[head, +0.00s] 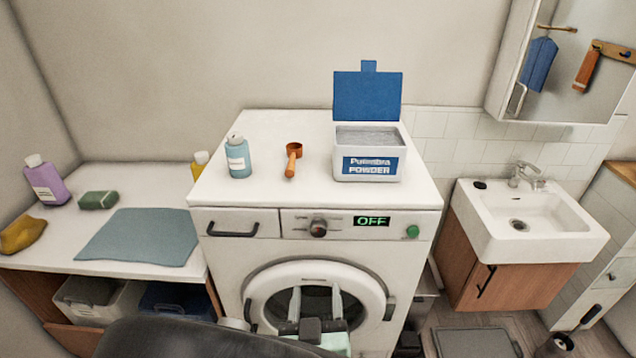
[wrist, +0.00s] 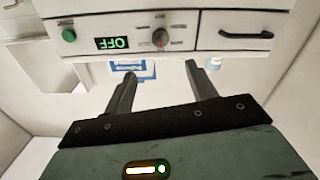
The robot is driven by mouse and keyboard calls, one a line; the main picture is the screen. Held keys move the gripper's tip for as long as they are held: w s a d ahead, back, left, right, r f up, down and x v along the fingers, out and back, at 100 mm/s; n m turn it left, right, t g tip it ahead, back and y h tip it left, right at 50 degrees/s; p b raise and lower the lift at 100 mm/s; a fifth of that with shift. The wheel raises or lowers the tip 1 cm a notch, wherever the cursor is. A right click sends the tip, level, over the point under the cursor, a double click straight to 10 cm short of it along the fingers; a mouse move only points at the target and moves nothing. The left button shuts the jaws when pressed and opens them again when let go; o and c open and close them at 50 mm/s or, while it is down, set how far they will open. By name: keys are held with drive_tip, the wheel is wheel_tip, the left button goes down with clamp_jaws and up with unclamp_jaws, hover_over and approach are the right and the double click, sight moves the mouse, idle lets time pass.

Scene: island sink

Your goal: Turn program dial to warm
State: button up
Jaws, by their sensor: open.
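The program dial (head: 318,228) is a dark round knob with a red mark on the washing machine's (head: 225,262) white front panel. Small labels surround it, too small to read. The dial also shows in the wrist view (wrist: 160,38), where the panel appears upside down. The display (head: 372,221) reads OFF in green. My gripper (head: 316,294) is open and empty, below the panel in front of the round door. In the wrist view my gripper (wrist: 161,64) has its two fingers apart, pointing toward the panel, with the dial seen beyond the gap. No contact with the dial shows.
A green button (head: 412,231) is right of the display; a drawer handle (head: 233,230) is to the left. On top stand a blue bottle (head: 238,158), an orange scoop (head: 292,160) and an open powder box (head: 368,165). A sink (head: 530,215) is at right.

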sight(319, 233)
drive_tip(key=w, duration=1.4)
drive_tip(key=shift+w+d, duration=0.25)
drive_tip(key=shift+w, duration=0.15)
drive_tip(key=c, duration=1)
